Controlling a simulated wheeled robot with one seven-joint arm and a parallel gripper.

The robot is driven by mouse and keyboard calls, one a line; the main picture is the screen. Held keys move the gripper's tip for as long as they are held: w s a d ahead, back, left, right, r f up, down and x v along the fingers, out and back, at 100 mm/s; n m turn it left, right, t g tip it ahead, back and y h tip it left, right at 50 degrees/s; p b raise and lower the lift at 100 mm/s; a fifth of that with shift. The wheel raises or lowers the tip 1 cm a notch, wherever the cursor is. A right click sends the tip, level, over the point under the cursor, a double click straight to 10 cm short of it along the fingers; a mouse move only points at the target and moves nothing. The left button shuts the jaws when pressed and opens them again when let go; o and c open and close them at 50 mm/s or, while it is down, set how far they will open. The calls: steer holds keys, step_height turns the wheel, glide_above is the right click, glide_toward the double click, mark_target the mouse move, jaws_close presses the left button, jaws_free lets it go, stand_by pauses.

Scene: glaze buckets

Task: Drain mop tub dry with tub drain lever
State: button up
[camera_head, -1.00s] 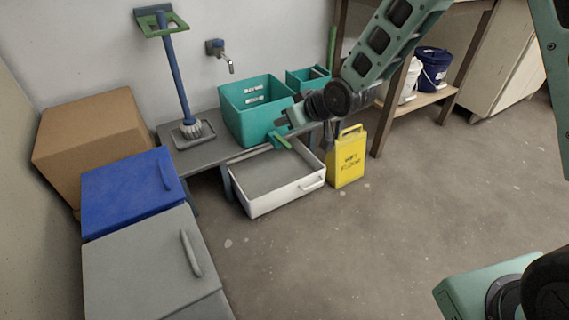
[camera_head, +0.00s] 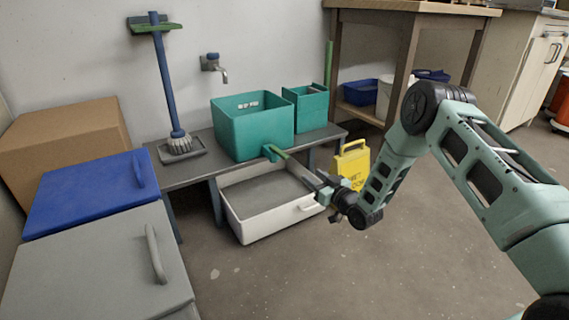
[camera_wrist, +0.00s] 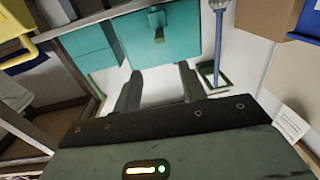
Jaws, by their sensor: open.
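The teal mop tub (camera_head: 238,137) stands on a grey bench against the wall. Its green drain lever (camera_head: 275,152) sticks out low on the tub's front; it also shows in the wrist view (camera_wrist: 158,30). The tub's inside floor is hidden, so I cannot tell the water level. My gripper (camera_head: 318,182) is open and empty, in front of and below the tub, to the right of the lever. In the wrist view my two fingers (camera_wrist: 160,88) point toward the tub front, with the lever apart from them.
A white basin (camera_head: 245,230) with a grey inside sits on the floor below the lever. A yellow wet-floor sign (camera_head: 352,165) stands to its right. A smaller teal bin (camera_head: 305,108) is beside the tub. Blue (camera_head: 85,190) and grey (camera_head: 95,265) lidded boxes stand left. Front floor is clear.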

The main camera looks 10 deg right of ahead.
mark_target(287, 158)
steer(key=b+x, duration=0.7)
steer(key=x, duration=0.8)
steer(key=shift+w+a+b, duration=0.1)
steer(key=shift+w+b, duration=0.1)
steer(key=shift+b, duration=0.15)
steer(key=shift+w+a+r, duration=0.1)
steer(key=shift+w+a, duration=0.05)
steer(key=shift+w, duration=0.35)
jaws_close()
